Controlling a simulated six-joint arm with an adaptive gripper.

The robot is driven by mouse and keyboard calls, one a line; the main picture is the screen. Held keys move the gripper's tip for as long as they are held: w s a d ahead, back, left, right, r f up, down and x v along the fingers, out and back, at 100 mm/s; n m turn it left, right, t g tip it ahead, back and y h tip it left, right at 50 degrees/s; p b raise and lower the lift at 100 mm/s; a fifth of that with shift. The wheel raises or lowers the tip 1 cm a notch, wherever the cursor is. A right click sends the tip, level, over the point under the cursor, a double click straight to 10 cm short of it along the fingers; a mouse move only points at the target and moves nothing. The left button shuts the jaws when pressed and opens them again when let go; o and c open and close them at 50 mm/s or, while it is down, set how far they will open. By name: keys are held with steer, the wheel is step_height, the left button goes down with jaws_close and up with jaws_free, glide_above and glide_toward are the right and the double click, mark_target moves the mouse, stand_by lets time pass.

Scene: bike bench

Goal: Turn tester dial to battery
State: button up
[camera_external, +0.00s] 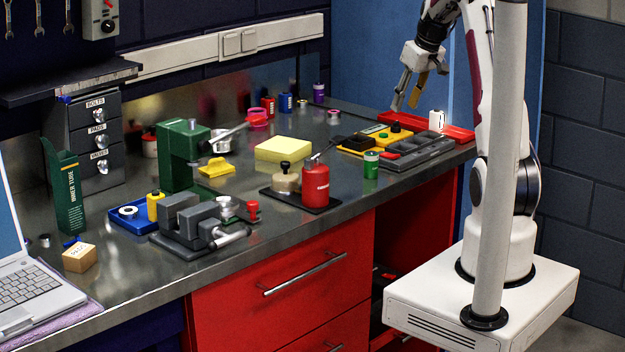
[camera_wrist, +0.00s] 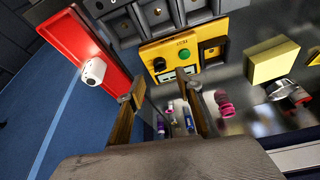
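The yellow tester (camera_wrist: 205,34) lies on the bench at the right in the external view (camera_external: 377,131). In the wrist view its face has a black round knob (camera_wrist: 159,65), which looks like the dial, and a green round part (camera_wrist: 184,55). Small lettering and a pale window are on the face, but too small to read. The dial's setting cannot be made out. My gripper (camera_external: 405,106) is above and behind the tester, pointing down. Its two fingers are apart and empty; in the wrist view (camera_wrist: 166,88) they lie just below the tester's picture, not touching it.
A red tray (camera_wrist: 70,31) with a white object (camera_external: 436,120) stands beside the tester. A grey compartment tray (camera_external: 425,153) lies in front.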

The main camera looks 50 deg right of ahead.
mark_target(397, 124)
steer(key=shift+x, duration=3.3)
jaws_close()
